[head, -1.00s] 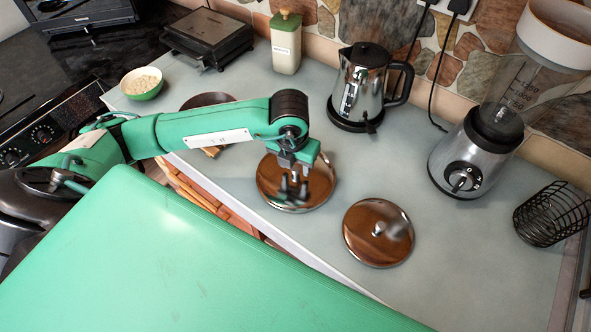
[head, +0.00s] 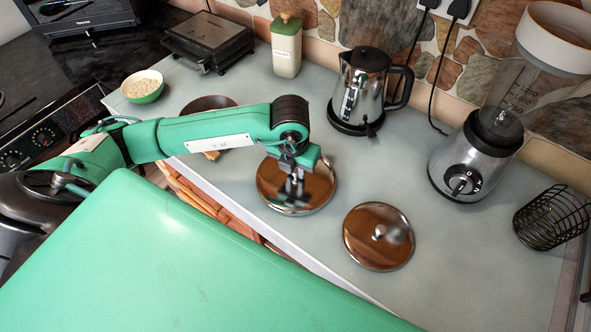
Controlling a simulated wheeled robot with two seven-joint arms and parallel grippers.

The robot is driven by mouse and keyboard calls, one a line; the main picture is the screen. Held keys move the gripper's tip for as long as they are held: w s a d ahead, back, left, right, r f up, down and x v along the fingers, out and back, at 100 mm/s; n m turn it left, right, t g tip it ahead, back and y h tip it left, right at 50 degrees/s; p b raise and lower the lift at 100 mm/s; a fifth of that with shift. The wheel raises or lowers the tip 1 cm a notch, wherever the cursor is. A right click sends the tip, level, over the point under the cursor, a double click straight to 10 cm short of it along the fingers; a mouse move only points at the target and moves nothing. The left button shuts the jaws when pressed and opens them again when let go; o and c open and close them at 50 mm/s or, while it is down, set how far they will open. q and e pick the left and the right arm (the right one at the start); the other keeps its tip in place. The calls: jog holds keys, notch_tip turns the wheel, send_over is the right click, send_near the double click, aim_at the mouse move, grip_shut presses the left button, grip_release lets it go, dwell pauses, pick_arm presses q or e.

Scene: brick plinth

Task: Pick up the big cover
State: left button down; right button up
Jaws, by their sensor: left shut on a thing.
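Two round shiny metal covers lie on the grey counter. The big cover (head: 322,188) is the left one, near the counter's front edge. The smaller cover (head: 365,249) lies to its right and nearer to me, with a small knob in its middle. My left gripper (head: 294,188) points down over the middle of the big cover, with its fingers shut on the cover's knob, which the fingers hide. The cover seems to rest on the counter. My right gripper is not in view.
A steel kettle (head: 357,88) stands behind the covers. A blender (head: 468,160) and a black wire basket (head: 549,216) are at the right. A dark pan (head: 209,103), a bowl (head: 142,86) and a canister (head: 286,48) are further left. The counter right of the small cover is clear.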

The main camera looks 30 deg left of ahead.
pick_arm(q)
notch_tip(320, 180, up, 20)
jog(key=b, duration=0.2)
jog(key=shift+f, duration=0.25)
